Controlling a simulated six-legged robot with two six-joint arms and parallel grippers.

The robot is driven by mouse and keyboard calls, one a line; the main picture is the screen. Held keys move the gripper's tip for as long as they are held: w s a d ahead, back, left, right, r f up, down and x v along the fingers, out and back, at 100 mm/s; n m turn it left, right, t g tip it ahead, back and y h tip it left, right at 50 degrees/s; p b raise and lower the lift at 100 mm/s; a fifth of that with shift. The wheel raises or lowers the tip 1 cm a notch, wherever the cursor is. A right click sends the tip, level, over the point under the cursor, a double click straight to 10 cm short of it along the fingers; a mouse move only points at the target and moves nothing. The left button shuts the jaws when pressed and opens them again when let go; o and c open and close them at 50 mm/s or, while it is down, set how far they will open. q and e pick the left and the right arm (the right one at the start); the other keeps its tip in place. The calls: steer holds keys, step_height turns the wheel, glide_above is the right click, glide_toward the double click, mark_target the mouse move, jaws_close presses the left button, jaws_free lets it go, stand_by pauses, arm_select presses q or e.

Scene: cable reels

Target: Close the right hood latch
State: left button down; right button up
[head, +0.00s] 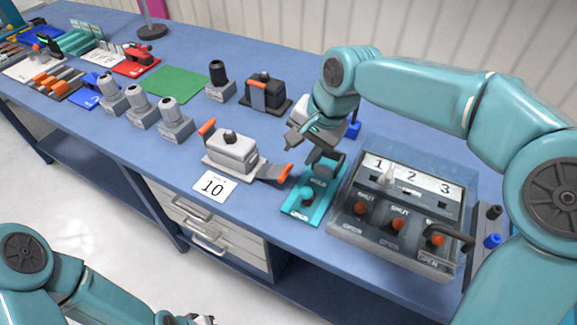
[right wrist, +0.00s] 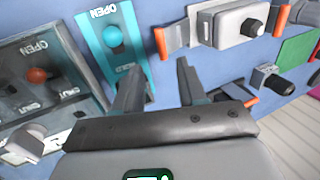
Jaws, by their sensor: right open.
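A grey connector hood (head: 232,150) with a dark knob on top sits on a light base on the blue bench. Its right latch (head: 272,174), a grey lever with an orange end, is swung out to the right and lies low. The left latch (head: 207,128) has its orange end raised at the hood's left. My right gripper (head: 316,150) is open and empty, above and to the right of the right latch, apart from it. In the right wrist view the orange latch end (right wrist: 161,40) shows just beyond the open fingers (right wrist: 158,70). My left gripper (head: 198,319) is barely visible at the bottom edge.
A teal panel with a knob (head: 300,208) stands right of the latch, near my right gripper. Beyond it is a grey switch box (head: 345,226) with several orange knobs. Grey cylindrical fittings (head: 142,113) stand to the left.

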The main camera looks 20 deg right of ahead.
mark_target(285, 173)
steer(key=x, duration=0.8)
steer(key=shift+w+a+f, duration=0.15)
steer(key=shift+a+f, duration=0.1)
steer(key=shift+f, duration=0.1)
steer(key=shift+r, duration=0.1)
jaws_close()
